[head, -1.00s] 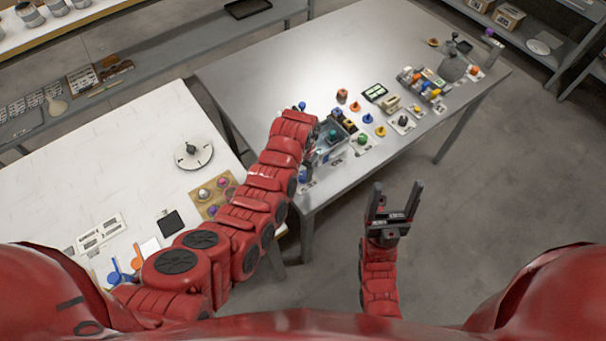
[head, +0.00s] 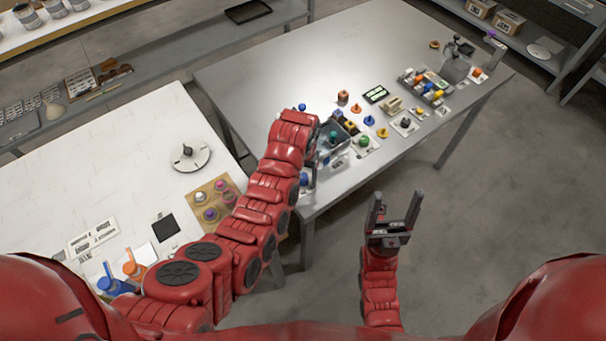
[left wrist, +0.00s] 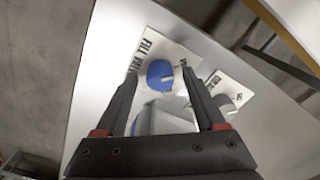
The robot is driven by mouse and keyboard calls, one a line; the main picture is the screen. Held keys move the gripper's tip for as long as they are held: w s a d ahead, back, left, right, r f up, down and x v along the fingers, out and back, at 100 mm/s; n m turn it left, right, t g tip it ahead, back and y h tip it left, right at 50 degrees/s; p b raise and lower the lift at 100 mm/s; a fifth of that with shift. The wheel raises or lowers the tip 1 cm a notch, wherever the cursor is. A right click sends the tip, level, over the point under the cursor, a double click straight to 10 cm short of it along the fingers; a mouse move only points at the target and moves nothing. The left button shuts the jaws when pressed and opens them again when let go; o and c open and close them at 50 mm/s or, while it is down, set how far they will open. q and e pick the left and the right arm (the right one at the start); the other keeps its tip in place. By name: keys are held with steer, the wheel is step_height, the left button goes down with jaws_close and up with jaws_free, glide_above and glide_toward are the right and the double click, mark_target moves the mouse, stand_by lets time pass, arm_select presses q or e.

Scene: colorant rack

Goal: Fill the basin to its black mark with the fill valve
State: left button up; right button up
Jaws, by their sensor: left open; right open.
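The fill valve's blue knob (left wrist: 160,73) sits on a white card lettered "FILL" in the left wrist view. It also shows in the head view (head: 305,179), at the near left corner of the metal table. My left gripper (left wrist: 159,71) is open, with one finger on each side of the knob in the picture; I cannot tell whether they touch it. In the head view the arm mostly hides this gripper. The basin (head: 334,139) looks like a clear box beside the arm; its black mark and water level are too small to read. My right gripper (head: 395,205) is open and empty, over the floor.
A second white card with a grey part (left wrist: 226,102) lies right of the knob. Several coloured knobs, including a green one (head: 364,141), stand along the metal table (head: 300,65). A white table (head: 110,165) is at the left. The metal table's back is clear.

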mark_target(303, 177)
arm_select(q)
steer(key=shift+r, duration=0.1)
steer(key=shift+r, duration=0.2)
step_height(303, 177, up, 2)
steer(key=shift+w+r+b, duration=0.1)
steer(key=shift+r+b, duration=0.1)
steer(key=shift+b, duration=0.45)
step_height(303, 177, up, 14)
steer(key=p, duration=0.8)
steer(key=shift+r+p, duration=0.2)
steer(key=shift+p, duration=0.2)
